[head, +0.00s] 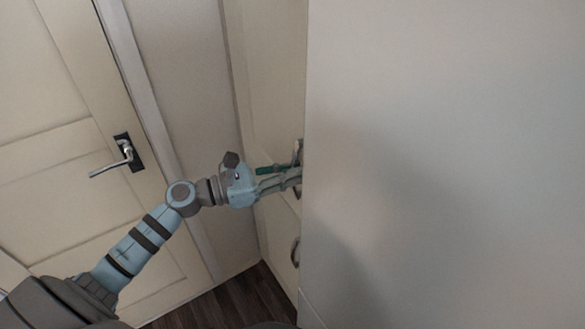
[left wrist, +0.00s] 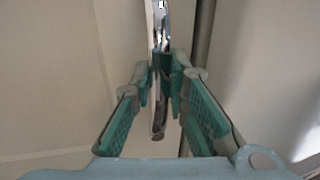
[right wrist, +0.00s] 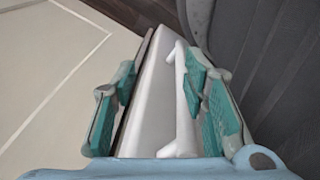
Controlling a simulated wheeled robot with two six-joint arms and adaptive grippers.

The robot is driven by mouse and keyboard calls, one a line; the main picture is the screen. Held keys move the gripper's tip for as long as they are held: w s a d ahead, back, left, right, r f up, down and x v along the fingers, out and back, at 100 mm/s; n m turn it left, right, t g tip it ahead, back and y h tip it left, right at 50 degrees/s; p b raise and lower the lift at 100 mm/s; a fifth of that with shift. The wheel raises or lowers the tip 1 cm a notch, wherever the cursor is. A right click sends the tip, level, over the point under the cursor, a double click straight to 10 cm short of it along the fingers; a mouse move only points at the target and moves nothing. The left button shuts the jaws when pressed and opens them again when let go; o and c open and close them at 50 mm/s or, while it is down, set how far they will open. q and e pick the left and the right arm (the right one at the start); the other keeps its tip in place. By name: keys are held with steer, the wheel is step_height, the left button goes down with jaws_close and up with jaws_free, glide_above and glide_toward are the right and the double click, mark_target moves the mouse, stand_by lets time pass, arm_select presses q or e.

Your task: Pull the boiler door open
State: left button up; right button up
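In the head view my left gripper (head: 290,175) reaches a metal handle (head: 298,150) on a cream cabinet front (head: 270,90), partly hidden by a large pale panel (head: 445,150). In the left wrist view the shiny upright handle (left wrist: 161,20) runs between the green-padded fingers (left wrist: 168,75), whose tips sit close on either side; it looks gripped. I cannot tell which front is the boiler door or see a clear opening gap. My right gripper (right wrist: 160,90) is not in the head view. Its fingers are spread around a white bar (right wrist: 186,100) on a pale narrow surface, with no clear grip.
A cream door (head: 60,150) with a lever handle (head: 115,160) stands at the left. Another handle (head: 295,252) is lower on the cabinet side. Dark wooden floor (head: 225,300) shows below. The pale panel fills the right half.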

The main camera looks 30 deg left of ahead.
arm_select(q)
steer(key=shift+w+d, duration=0.25)
steer(key=shift+w, duration=0.05)
steer(key=shift+f, duration=0.1)
jaws_close()
